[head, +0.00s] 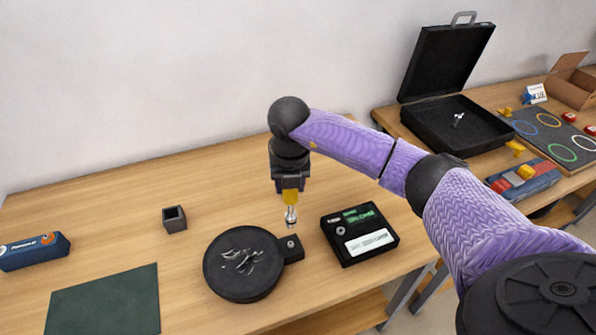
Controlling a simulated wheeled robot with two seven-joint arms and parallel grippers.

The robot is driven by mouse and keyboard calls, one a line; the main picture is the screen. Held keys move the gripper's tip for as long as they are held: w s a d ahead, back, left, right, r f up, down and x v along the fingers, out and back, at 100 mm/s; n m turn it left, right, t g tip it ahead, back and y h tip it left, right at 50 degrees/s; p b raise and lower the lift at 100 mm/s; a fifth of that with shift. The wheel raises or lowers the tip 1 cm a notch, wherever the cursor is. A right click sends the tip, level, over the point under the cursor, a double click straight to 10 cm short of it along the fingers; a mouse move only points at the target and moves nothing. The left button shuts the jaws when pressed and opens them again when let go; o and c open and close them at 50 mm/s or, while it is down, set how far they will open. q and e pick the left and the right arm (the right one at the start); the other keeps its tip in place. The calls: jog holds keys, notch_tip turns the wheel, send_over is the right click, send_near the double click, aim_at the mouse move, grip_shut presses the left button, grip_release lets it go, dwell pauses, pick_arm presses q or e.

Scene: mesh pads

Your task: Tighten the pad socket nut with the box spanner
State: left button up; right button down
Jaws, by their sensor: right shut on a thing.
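My right gripper (290,188) points down and is shut on the box spanner (291,212), which has a yellow handle and a silver socket end. The spanner is upright. Its lower end is close to the pad socket nut (291,244), a small silver piece on the black square tab of the round black pad (229,278). A small gap seems to show between spanner and nut. Several silvery shapes lie on the pad's round face. My left gripper is not in view.
A black box (345,255) with a white label stands right of the pad. A small dark open cube (174,219), a green mat (104,302) and a blue case (34,251) are to the left. An open black case (418,122) stands on the right table.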

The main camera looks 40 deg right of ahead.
aim_at(289, 214)
jog(key=shift+w+a, duration=0.1)
jog(key=shift+w, duration=0.05)
jog(key=shift+f+b, duration=0.55)
jog(key=shift+f, duration=0.2)
notch_tip(289, 214, down, 2)
jog(key=shift+f+b, duration=0.15)
jog(key=shift+b, duration=0.65)
notch_tip(289, 214, down, 4)
jog(key=b, duration=0.2)
jog(key=shift+b, duration=0.35)
jog(key=shift+r, duration=0.2)
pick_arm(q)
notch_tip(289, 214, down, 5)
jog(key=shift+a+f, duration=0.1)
